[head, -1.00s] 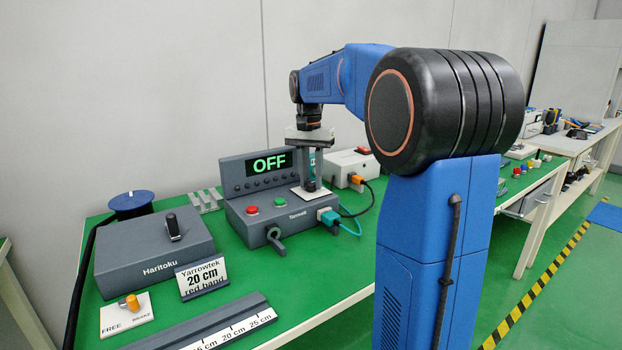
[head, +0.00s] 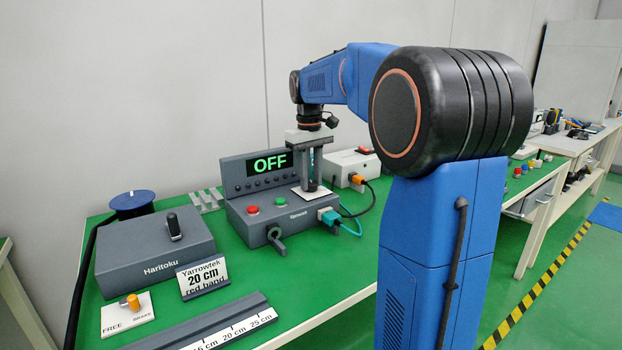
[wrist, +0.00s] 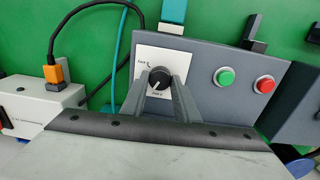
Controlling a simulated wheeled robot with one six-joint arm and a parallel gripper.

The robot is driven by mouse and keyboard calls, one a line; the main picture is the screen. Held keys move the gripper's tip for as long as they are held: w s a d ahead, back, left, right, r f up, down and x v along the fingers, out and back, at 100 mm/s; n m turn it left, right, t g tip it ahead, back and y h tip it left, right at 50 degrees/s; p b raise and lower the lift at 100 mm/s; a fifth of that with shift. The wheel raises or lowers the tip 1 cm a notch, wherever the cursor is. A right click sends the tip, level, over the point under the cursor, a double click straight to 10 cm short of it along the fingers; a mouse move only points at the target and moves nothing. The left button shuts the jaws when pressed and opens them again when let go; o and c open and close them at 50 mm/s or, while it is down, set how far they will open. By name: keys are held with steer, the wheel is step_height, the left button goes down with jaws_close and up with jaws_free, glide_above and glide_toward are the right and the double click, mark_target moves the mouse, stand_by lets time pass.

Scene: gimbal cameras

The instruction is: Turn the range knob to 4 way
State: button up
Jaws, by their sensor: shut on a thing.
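The range knob (wrist: 160,79) is a round black knob with a white pointer line, on a white label plate (wrist: 150,58) on a grey tester. The pointer slants toward the lower left in the wrist view. Small labels show at the plate's upper left and below the knob, too blurred to read surely. My gripper (wrist: 161,82) has a finger on each side of the knob and is shut on it. The tester's display (head: 270,164) reads OFF.
Green (wrist: 225,76) and red (wrist: 264,84) buttons sit beside the knob plate. Teal (head: 330,216) and orange (head: 356,178) plugs with cables are close by. A white box with a red switch (head: 363,150) stands behind.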

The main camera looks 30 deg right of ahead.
mark_target(310, 184)
steer(key=n, duration=0.5)
stand_by(0.6)
steer(key=o, duration=1.1)
steer(key=shift+c, duration=0.2)
step_height(310, 184, up, 17)
steer(key=shift+s+a+r, duration=0.15)
steer(key=shift+a+r, duration=0.05)
steer(key=shift+a, duration=0.05)
steer(key=shift+s, duration=0.1)
